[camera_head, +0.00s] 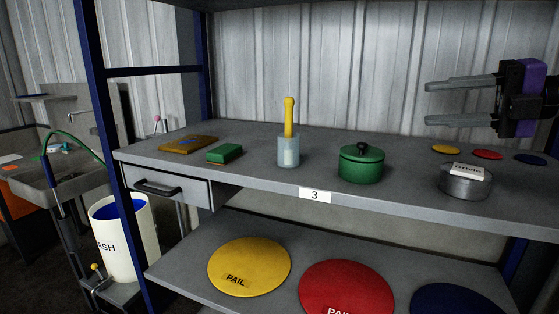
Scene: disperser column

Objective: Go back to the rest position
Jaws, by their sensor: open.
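My gripper (455,101) is at the upper right, in the air above the right part of the shelf. Its two grey fingers point left and stand well apart, with nothing between them. My gripper's black and purple body shows at the right edge of the view. It touches nothing that I can see.
The grey shelf (325,143) holds a green lidded pot (361,165), a grey tin (466,183), a clear cup (288,154) with a yellow-handled tool (289,116), and a green block (224,153). Blue posts (101,120) frame it. Coloured discs lie below.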

